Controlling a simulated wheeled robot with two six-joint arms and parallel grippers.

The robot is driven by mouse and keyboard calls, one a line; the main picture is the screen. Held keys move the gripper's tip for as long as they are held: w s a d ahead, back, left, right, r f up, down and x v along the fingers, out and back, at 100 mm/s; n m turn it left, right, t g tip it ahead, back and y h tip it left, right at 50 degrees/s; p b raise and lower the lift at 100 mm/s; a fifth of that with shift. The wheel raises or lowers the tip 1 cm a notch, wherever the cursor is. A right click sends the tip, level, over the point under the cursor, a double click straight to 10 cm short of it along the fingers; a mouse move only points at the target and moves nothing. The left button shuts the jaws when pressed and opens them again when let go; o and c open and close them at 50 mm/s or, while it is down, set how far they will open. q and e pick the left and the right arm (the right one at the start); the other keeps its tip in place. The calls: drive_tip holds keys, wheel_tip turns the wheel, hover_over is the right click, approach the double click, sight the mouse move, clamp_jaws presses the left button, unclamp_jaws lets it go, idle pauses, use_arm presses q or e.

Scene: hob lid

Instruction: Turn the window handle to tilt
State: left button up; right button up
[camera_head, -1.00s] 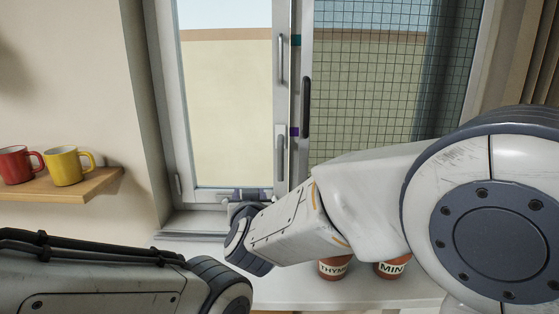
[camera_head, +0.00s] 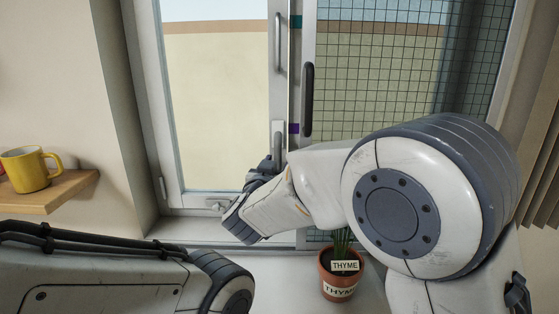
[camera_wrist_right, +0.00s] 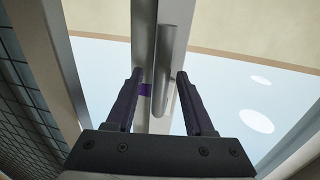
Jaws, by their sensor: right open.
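The grey window handle (camera_head: 278,143) sits on the right stile of the left window sash (camera_head: 172,130). Its grip hangs straight down from its plate, and its lower end is close to my right gripper (camera_head: 267,170). In the right wrist view the handle (camera_wrist_right: 168,60) lies between the two dark fingers of my right gripper (camera_wrist_right: 160,76), which are open with gaps on both sides. I cannot tell any contact. My left arm is at the lower left of the head view; its gripper is not in view.
A fixed grey pull bar (camera_head: 278,43) is above the handle. A black handle (camera_head: 307,100) is on the meshed panel (camera_head: 380,80) to the right. A thyme pot (camera_head: 338,277) stands below my right arm. A yellow mug (camera_head: 27,169) is on the left shelf (camera_head: 60,192).

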drive_tip(key=shift+w, duration=0.3)
clamp_jaws()
idle(1.3)
